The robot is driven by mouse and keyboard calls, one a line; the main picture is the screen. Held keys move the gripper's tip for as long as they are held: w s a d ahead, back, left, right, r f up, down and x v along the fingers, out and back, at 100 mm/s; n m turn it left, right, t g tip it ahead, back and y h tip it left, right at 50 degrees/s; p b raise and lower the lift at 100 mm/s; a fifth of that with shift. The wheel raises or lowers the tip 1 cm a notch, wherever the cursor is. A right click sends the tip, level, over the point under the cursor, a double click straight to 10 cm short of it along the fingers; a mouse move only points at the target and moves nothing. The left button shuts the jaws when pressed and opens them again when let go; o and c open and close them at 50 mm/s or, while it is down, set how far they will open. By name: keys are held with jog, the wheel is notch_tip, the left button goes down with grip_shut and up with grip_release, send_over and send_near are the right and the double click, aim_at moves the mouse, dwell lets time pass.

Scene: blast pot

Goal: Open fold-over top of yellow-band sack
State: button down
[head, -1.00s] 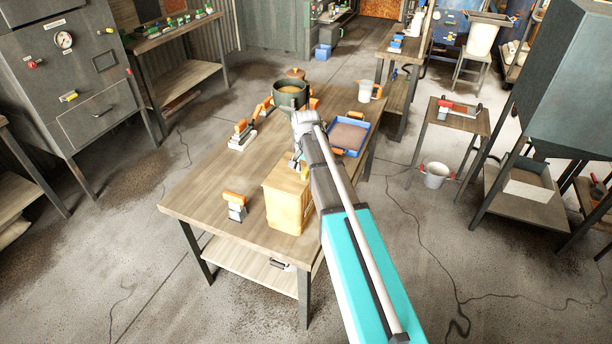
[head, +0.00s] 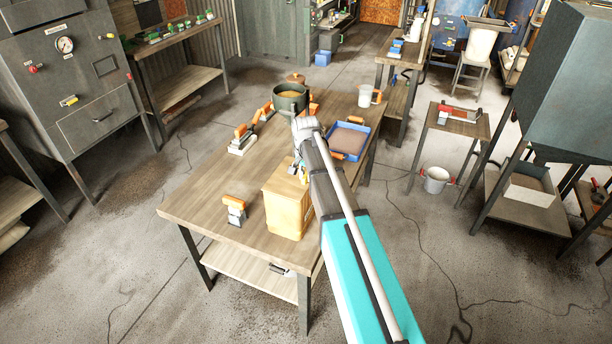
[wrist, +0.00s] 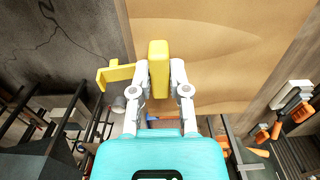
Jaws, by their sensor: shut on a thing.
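The tan sack (head: 288,212) stands upright on the near end of the wooden table, partly behind my arm in the head view. In the wrist view its tan face (wrist: 225,50) fills the upper middle. My gripper (wrist: 160,80) is shut on a yellow tab (wrist: 159,65) in front of that face. A second yellow piece (wrist: 118,73) sticks out to the left. In the head view my arm hides the gripper's hold, with only a little yellow showing beside the sack's top. I cannot tell how far the fold-over top is raised.
On the table (head: 195,205) are an orange-handled brush (head: 234,212), another orange-handled tool (head: 241,142), a dark green pot (head: 290,100), a blue tray (head: 349,139) and a white jug (head: 366,95). A small side table (head: 455,121) stands right. The floor between is mostly clear.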

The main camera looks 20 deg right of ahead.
aim_at(296, 178)
jog(key=shift+r, duration=0.15)
jog(key=r+p, duration=0.2)
jog(key=w+a+r+p, duration=0.1)
jog(key=shift+r+p, duration=0.25)
jog(key=shift+p, duration=0.1)
jog(key=shift+w+a+r+p, duration=0.2)
jog(key=shift+a+r+p, duration=0.15)
jog(key=shift+r+p, duration=0.3)
jog(key=shift+w+a+r+p, duration=0.45)
jog(key=shift+a+r+p, duration=0.2)
jog(key=c, duration=0.6)
grip_release()
jog(key=shift+s+f, duration=0.1)
